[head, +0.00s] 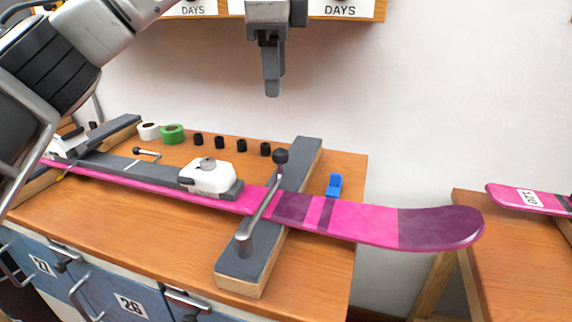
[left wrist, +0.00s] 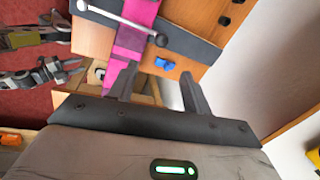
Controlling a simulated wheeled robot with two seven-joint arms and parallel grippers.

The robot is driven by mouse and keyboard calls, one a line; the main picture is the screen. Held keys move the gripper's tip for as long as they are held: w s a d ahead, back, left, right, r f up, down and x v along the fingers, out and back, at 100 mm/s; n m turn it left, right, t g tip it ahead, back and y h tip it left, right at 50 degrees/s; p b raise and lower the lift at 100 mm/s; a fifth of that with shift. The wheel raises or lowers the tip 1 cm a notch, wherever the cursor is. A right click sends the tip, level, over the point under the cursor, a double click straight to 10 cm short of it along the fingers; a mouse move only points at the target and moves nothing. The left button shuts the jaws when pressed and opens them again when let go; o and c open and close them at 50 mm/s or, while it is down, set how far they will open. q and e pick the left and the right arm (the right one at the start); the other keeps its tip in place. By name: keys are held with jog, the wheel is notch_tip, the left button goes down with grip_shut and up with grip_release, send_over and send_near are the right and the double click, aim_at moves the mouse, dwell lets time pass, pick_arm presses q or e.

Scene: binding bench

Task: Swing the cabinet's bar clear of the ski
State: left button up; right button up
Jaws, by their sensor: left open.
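The pink and purple ski (head: 360,222) lies along the bench and sticks out past its right edge. The metal bar (head: 262,212) lies slantwise across the ski, its black knob (head: 280,156) on the far side and its thick end on the near side. In the left wrist view the bar (left wrist: 115,20) crosses the ski (left wrist: 133,38), with the knob at its right end. My left gripper (head: 272,88) is up in the air, above the bar in the picture and apart from it. Its two fingers (left wrist: 160,85) are spread and empty.
A grey-topped block (head: 300,165) supports the ski under the bar. Numbered blue drawers are below. A shelf (head: 362,12) hangs behind my gripper.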

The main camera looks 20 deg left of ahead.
aim_at(281, 149)
pick_arm(q)
jog(key=w+f, duration=0.1)
jog(key=f, duration=0.4)
jog(key=w+f, duration=0.1)
jog(key=f, duration=0.5)
jog(key=w+f, duration=0.1)
jog(key=f, duration=0.4)
jog(key=shift+w+a+f+b, duration=0.25)
jog(key=shift+w+f+b, duration=0.05)
jog(key=shift+f+b, duration=0.1)
jog(key=shift+c, duration=0.3)
grip_shut()
jog(key=shift+d+r, duration=0.1)
